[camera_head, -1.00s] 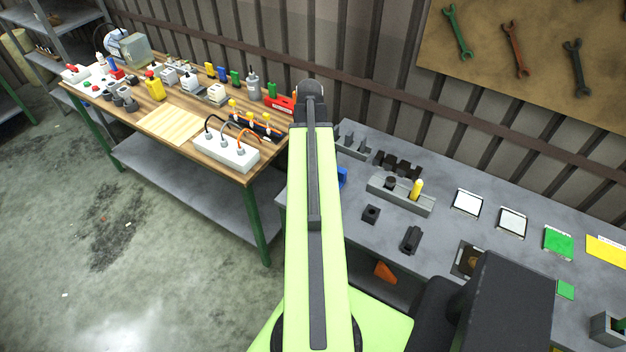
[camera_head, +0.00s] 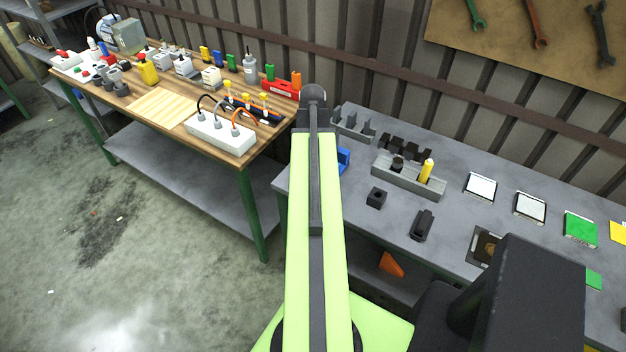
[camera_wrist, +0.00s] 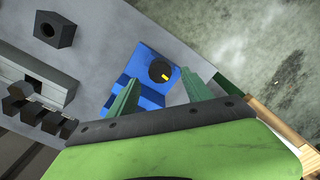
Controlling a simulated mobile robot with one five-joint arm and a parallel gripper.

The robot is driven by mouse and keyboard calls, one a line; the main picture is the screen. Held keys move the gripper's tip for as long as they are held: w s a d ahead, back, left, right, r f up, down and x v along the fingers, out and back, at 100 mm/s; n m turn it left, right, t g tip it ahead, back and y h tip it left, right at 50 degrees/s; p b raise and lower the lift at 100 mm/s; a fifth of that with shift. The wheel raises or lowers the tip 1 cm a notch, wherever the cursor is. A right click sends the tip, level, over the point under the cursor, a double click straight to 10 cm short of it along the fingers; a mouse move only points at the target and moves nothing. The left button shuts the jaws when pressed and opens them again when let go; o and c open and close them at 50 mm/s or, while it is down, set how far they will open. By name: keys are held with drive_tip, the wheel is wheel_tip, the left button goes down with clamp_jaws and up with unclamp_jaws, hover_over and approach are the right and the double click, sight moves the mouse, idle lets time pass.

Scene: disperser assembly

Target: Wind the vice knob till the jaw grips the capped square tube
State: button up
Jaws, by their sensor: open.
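The blue vice (camera_wrist: 146,58) lies ahead of my gripper in the wrist view. Its round black knob (camera_wrist: 158,68) with a yellow mark faces the camera. In the head view only an edge of the blue vice (camera_head: 344,161) shows beside my arm. My gripper (camera_wrist: 162,80) is open, its two green fingers on either side of the knob in the picture; I cannot tell whether they touch it. The fingers cover part of the vice, and no tube can be made out in its jaw. A black square block with a hole (camera_head: 376,197) stands on the grey table; I cannot tell whether it is the tube.
On the grey table (camera_head: 330,215), a grey holder (camera_head: 385,178) carries a yellow peg (camera_head: 427,170). A black elongated part (camera_head: 422,225) and flat panels (camera_head: 480,186) lie nearby. A wooden bench with a white power strip (camera_head: 220,135) stands to the left. The vice is near the table edge.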

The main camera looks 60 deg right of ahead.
wheel_tip(320, 180, down, 5)
drive_tip(key=b, duration=0.2)
drive_tip(key=shift+r+b, duration=0.2)
drive_tip(key=shift+b, duration=0.2)
drive_tip(key=shift+r, duration=0.1)
clamp_jaws()
drive_tip(key=shift+m, duration=0.6)
unclamp_jaws()
